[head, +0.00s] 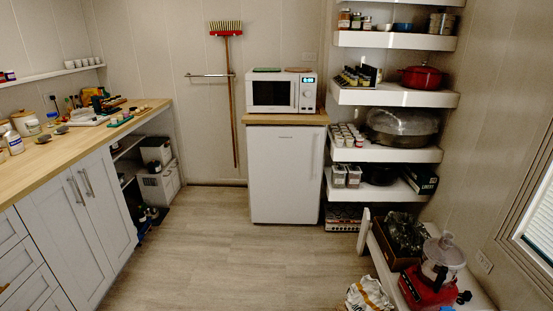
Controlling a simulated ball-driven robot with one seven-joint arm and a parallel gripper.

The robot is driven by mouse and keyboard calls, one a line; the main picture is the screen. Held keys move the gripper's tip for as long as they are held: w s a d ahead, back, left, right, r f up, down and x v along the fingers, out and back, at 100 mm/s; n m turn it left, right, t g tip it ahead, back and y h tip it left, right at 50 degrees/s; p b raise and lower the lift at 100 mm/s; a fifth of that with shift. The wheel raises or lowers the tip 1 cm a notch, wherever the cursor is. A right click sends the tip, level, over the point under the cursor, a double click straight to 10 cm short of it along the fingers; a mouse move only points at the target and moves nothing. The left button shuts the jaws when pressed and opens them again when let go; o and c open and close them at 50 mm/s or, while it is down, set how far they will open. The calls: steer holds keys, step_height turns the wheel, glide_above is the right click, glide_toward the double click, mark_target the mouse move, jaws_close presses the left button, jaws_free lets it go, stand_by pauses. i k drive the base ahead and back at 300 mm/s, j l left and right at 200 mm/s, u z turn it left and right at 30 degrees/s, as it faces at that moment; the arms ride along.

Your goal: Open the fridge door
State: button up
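The fridge (284,178) is a small white unit against the back wall, with a wooden top over it. Its front door looks shut. A thin vertical handle (313,155) shows faintly along the upper right side of the door. My gripper is not in this view.
The wood floor (225,250) before the fridge is clear. A white microwave (281,92) stands on the wooden top. White shelves (385,155) rise right of the fridge. A low bench with a red food processor (432,275) is at front right. A counter with cabinets (75,220) runs along the left.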

mark_target(285, 161)
steer(key=i+j+z, duration=0.3)
steer(key=i+j, duration=0.25)
steer(key=i, duration=0.75)
steer(key=i+j+z, duration=0.25)
steer(key=i+j, duration=0.55)
steer(key=i, duration=0.4)
steer(key=i+j+z, duration=0.3)
steer(key=i+j, duration=0.8)
